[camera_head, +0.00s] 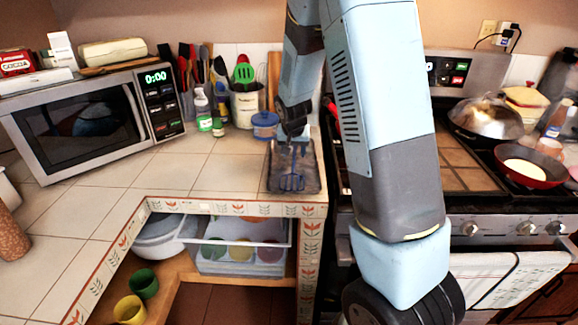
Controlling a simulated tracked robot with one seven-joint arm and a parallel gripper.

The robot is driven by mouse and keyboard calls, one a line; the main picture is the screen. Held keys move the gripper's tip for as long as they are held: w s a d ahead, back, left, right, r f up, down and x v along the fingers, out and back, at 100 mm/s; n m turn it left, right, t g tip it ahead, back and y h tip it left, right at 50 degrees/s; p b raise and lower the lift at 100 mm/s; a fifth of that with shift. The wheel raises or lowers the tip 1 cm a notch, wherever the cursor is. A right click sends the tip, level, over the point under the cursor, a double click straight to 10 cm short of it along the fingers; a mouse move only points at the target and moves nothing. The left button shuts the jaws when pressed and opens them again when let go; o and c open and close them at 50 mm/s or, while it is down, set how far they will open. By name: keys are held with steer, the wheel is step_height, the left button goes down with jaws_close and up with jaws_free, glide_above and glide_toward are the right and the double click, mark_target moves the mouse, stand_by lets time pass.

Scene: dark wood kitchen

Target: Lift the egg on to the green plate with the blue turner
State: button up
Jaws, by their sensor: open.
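The blue turner (291,182) lies in a dark tray (310,185) on the tiled counter, left of the stove. My gripper (292,142) is open above the back part of the tray. Whether it touches the turner's handle is too small to tell. A pale round thing, which looks like the egg (525,169), lies in a red pan (550,184) at the right of the stove. I cannot make out a green plate. My arm hides part of the stove.
A blue-lidded jar (265,125) and a utensil holder (246,104) stand close behind the tray. A microwave (85,125) stands at the left. A lidded pan (485,118) sits behind the red pan. The counter left of the tray is clear.

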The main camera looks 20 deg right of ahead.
steer(key=shift+w+f, duration=0.1)
steer(key=shift+f, duration=0.2)
jaws_close()
